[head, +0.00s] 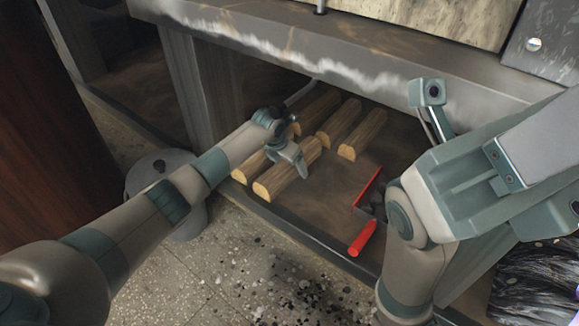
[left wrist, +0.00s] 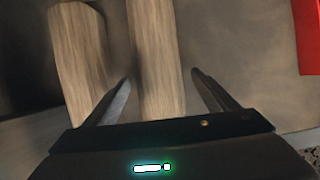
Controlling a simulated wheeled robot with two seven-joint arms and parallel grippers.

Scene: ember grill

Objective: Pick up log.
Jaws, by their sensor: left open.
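Several split wooden logs lie on the floor of the shelf under the grill. My left gripper (head: 290,153) is over the front log (head: 279,182) at the near edge of the pile and partly covers its neighbour. In the left wrist view, the open fingers (left wrist: 160,88) stand one on each side of this log (left wrist: 156,50). A gap shows between each finger and the wood. A second log (left wrist: 80,55) lies just left of the left finger. Three more logs lie behind, one of them (head: 362,135) at the right. My right gripper's fingers are not visible.
A red-handled tool (head: 363,238) lies on the shelf to the right, near my right arm. The grill's overhanging grey edge (head: 300,50) runs above the logs. A round grey metal container (head: 160,165) stands on the speckled floor at the left.

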